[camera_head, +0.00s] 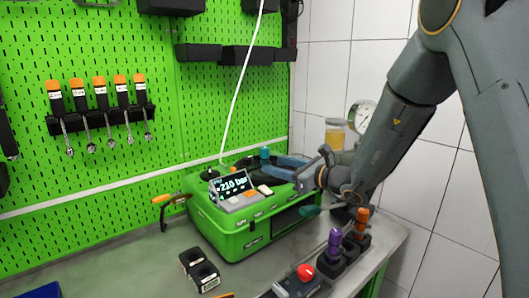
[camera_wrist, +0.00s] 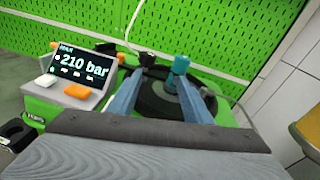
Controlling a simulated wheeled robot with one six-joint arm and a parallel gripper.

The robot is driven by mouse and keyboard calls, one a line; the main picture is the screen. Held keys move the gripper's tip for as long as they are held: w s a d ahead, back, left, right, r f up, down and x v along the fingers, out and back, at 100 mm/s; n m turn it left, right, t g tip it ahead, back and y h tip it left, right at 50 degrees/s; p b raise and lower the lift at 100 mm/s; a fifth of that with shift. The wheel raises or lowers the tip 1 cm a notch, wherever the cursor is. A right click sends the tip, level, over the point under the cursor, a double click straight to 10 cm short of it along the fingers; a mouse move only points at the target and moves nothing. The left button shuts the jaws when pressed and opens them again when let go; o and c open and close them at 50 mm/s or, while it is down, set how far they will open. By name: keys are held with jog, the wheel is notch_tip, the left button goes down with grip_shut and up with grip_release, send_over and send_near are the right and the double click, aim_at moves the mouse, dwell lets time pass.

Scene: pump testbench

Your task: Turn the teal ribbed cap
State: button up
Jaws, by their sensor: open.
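The teal ribbed cap (camera_head: 265,153) stands upright on top of the green pump testbench unit (camera_head: 236,237). In the wrist view the cap (camera_wrist: 181,65) rises from a dark round part, just beyond the tip of the right finger. My gripper (camera_wrist: 159,76) is open and empty, its two blue-grey fingers spread and pointing toward the cap. In the head view my gripper (camera_head: 279,162) reaches over the unit from the right, and its fingers partly cover the unit's top. The cap looks apart from both fingers, though contact at the right fingertip is hard to tell.
A display (camera_head: 231,186) on the unit reads 210 bar, with white and orange buttons near it. A black two-hole block (camera_head: 199,270), a red-button box (camera_head: 299,281) and purple- and orange-handled tools stand on the bench. A pressure gauge (camera_head: 362,116) stands behind my arm.

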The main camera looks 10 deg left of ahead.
aim_at(268, 153)
jog(key=w+m+t, duration=0.1)
jog(key=w, duration=0.1)
jog(key=w+m+t, duration=0.1)
jog(key=w+m, duration=0.1)
jog(key=shift+a+r+t, duration=0.15)
jog(key=shift+r+t, duration=0.25)
jog(key=shift+w+a+r+p, duration=0.1)
jog(key=shift+w+a+p, duration=0.2)
jog(key=shift+w+a, duration=0.05)
jog(key=p+x, duration=0.2)
jog(key=x, duration=0.4)
jog(key=shift+w+a, duration=0.25)
jog(key=shift+c, duration=0.4)
jog(key=c, duration=1)
jog(key=shift+f, duration=0.25)
